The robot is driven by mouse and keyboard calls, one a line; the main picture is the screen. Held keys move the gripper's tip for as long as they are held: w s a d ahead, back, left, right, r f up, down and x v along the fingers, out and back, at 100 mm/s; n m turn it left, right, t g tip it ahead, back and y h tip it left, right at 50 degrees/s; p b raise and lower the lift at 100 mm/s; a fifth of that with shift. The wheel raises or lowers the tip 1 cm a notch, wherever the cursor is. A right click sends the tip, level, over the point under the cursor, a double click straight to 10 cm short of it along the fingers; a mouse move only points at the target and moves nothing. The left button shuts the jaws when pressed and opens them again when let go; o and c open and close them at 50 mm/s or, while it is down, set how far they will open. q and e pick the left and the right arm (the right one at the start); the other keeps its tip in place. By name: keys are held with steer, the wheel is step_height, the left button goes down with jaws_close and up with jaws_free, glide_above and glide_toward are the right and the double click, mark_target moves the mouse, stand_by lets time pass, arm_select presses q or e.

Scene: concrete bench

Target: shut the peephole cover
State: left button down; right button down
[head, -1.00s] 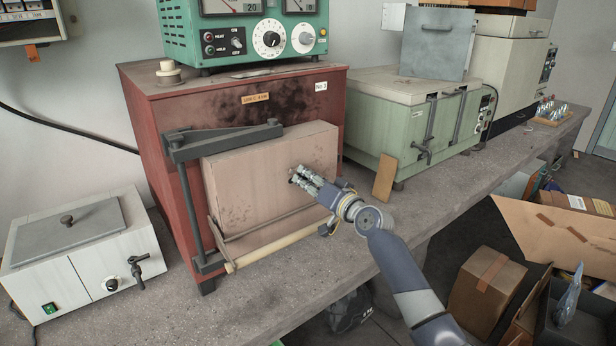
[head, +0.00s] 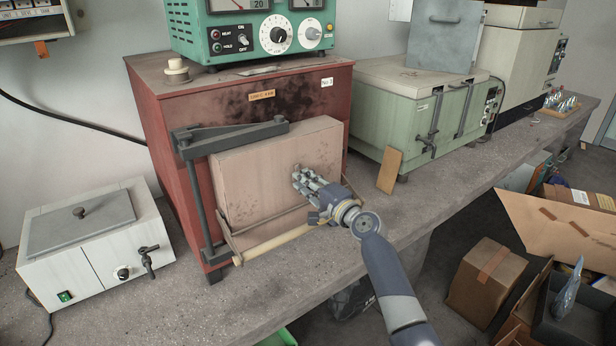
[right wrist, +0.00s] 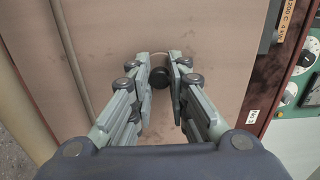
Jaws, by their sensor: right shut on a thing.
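The furnace door (head: 255,170) is a pale, stained block on the front of the red furnace (head: 170,130). My right gripper (head: 298,176) is at the door's face. In the right wrist view its two fingers (right wrist: 159,78) are shut on a small dark round knob, which I take as the peephole cover (right wrist: 159,77). A thin pale curved edge shows just beyond it. The fingers hide the cover in the head view, and I cannot tell whether the hole is covered. My left gripper is not in view.
A pale bar (head: 272,242) runs along the door's foot, below my right gripper. A dark hinge arm (head: 230,138) lies along the door's top left. A tan plate (head: 389,171) leans on the green box (head: 400,110).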

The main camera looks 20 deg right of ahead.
steer(key=shift+s+a+m+p, duration=0.1)
steer(key=shift+a+m+p, duration=0.25)
steer(key=shift+m, duration=0.65)
steer(key=shift+f, duration=0.1)
steer(key=c, duration=1.5)
jaws_free()
steer(key=shift+d, duration=0.1)
steer(key=v, duration=1.2)
